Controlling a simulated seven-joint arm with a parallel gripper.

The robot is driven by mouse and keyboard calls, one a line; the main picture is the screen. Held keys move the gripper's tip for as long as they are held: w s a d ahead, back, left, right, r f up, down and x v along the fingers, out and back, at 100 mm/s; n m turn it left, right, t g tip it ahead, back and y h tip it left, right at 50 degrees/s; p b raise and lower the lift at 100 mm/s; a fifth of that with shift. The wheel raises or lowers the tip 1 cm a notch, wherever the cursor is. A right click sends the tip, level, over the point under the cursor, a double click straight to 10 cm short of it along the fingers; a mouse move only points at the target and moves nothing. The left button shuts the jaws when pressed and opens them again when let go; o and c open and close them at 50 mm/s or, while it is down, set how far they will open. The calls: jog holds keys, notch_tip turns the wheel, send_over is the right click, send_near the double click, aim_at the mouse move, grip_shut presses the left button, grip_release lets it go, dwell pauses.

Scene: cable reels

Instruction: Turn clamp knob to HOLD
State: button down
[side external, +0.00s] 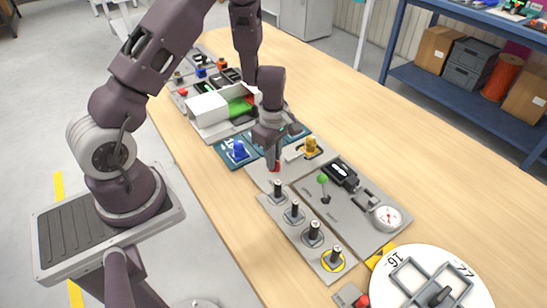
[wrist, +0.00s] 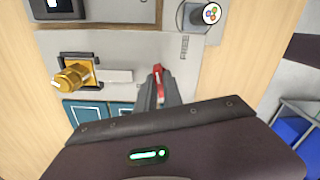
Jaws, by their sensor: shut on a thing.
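My gripper (side external: 273,158) points down at the grey panel (side external: 258,178) in the side view. Its fingers are closed around a small red knob (side external: 277,167), which they largely hide. In the wrist view, the red knob (wrist: 158,77) shows as a narrow red bar between and ahead of the fingertips (wrist: 160,92), with a light line on it. I take it as the clamp knob. No HOLD mark is legible, so I cannot tell its setting.
A yellow-gold knob (wrist: 73,78) on a dark square mount sits left of the gripper in the wrist view. Several black-handled posts (side external: 295,212), a green-topped lever (side external: 323,180) and a dial gauge (side external: 387,217) stand nearby.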

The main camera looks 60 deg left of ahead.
jog(key=n, duration=1.5)
jog(key=c, duration=1.5)
grip_release()
notch_tip(320, 180, up, 7)
jog(key=shift+r, duration=0.1)
